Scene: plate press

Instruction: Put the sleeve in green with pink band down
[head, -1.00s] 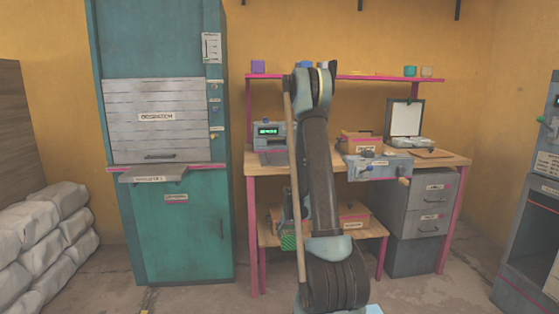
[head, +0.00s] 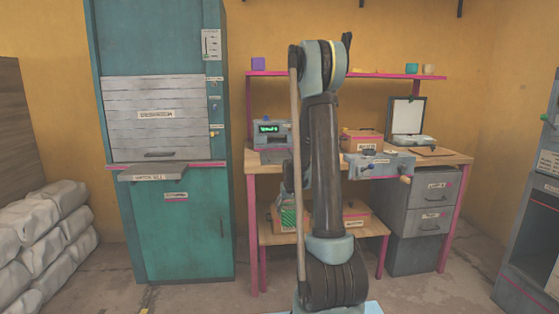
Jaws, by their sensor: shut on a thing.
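A green sleeve (head: 289,218) with a pale hatched pattern shows just left of my arm in the head view, in front of the workbench's lower shelf. A pink band on it cannot be made out. My gripper (head: 286,203) is mostly hidden beside and behind my arm. It points down and is shut on the sleeve's upper part. I cannot tell whether the sleeve touches the surface behind or below it.
A workbench (head: 255,166) with pink legs carries a device with a green display (head: 270,130), a brown box (head: 361,142) and an open case (head: 408,122). Its lower shelf (head: 372,232) holds a labelled wooden box (head: 355,213). A teal cabinet (head: 178,225) stands left, grey drawers (head: 432,200) right.

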